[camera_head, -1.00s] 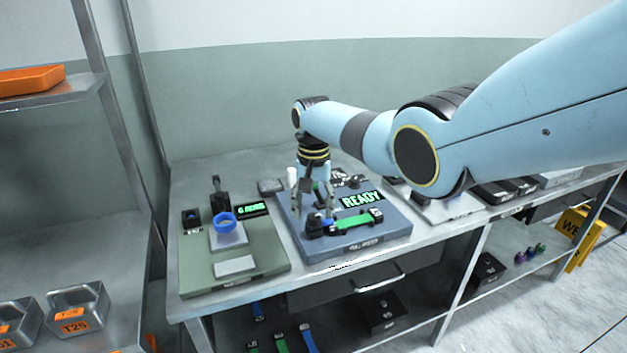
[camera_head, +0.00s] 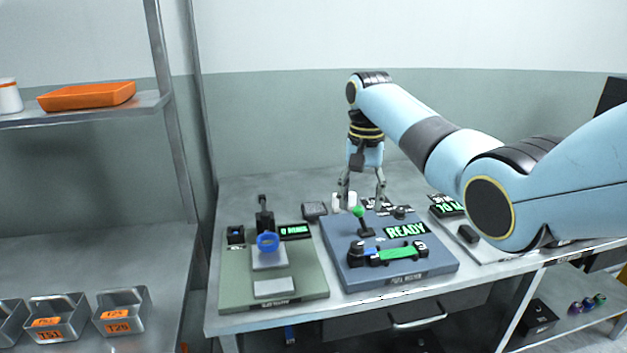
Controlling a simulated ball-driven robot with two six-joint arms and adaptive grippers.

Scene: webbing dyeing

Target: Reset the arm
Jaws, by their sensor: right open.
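My right gripper (camera_head: 362,190) is open and empty, pointing down above the back of the blue station (camera_head: 446,272) on the table. Its arm comes in from the right. The station has a green "READY" display (camera_head: 406,229), a green-topped lever (camera_head: 361,218) just below my fingers, and a green and blue webbing piece (camera_head: 397,253) lying across dark clamps at its front. I cannot tell whether a finger touches the lever. My left gripper is out of the picture.
A metal shelf (camera_head: 75,112) with an orange tray (camera_head: 88,95) stands at the left, above several labelled metal bins (camera_head: 122,311). Another panel lies right, partly behind my arm.

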